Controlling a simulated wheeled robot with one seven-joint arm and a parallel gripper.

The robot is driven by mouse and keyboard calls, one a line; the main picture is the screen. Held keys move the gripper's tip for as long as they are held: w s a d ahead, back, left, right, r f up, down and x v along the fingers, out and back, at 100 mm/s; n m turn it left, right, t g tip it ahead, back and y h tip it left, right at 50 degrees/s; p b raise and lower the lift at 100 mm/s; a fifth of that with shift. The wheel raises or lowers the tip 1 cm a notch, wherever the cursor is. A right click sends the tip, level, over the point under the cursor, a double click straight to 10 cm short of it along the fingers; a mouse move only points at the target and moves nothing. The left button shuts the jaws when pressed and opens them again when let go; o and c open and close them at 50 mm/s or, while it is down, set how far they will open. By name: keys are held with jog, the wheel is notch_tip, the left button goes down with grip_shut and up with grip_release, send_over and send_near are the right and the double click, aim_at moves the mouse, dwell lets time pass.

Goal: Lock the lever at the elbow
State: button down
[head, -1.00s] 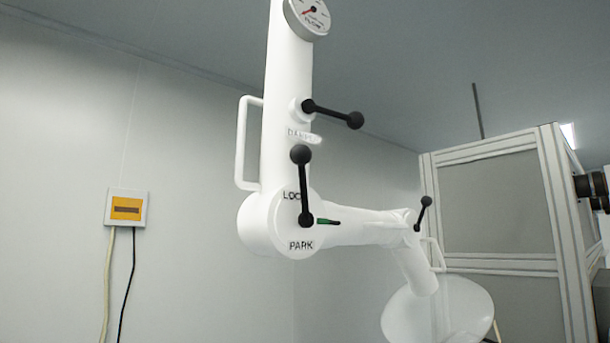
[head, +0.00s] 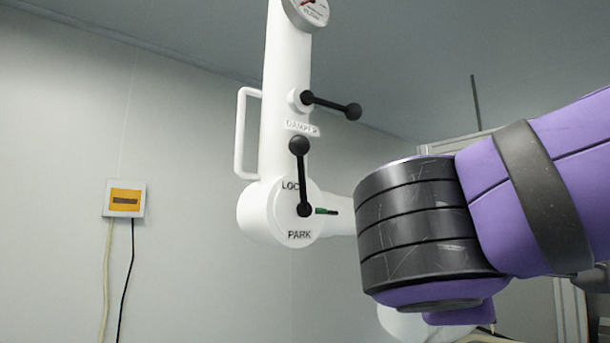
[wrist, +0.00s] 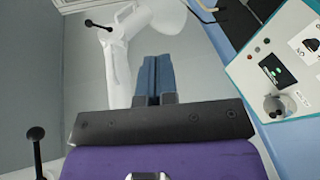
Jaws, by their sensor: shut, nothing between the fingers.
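The elbow lever (head: 302,178) is a black rod with a ball end on the round white elbow joint (head: 275,222). It points almost straight up from its hub. The joint reads LOCK on the left, partly covered by the lever, and PARK below; a green mark is right of the hub. In the wrist view, my gripper (wrist: 157,62) has blue fingers that are together and empty. The head view does not show my fingers.
A DAMPER lever (head: 330,103) and a white side handle (head: 240,135) are above the elbow. Another black lever (wrist: 98,25) shows at the wrist view's top left. A control panel (wrist: 285,75) with a knob is at its right. A wall box (head: 125,198) with cables hangs left.

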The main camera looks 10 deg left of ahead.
aim_at(300, 168)
jog(key=s+a+r+n+t+y, duration=0.2)
jog(key=s+a+r, duration=0.3)
jog(key=a, duration=0.4)
jog(key=s+a+r+n+t+y, duration=0.3)
jog(key=s+a+r+t+y, duration=0.1)
jog(key=a, duration=0.5)
jog(key=shift+s+a+r+n+t, duration=0.3)
jog(key=shift+s+a+r+t, duration=0.1)
jog(key=shift+s+t, duration=0.4)
jog(key=x, duration=1.4)
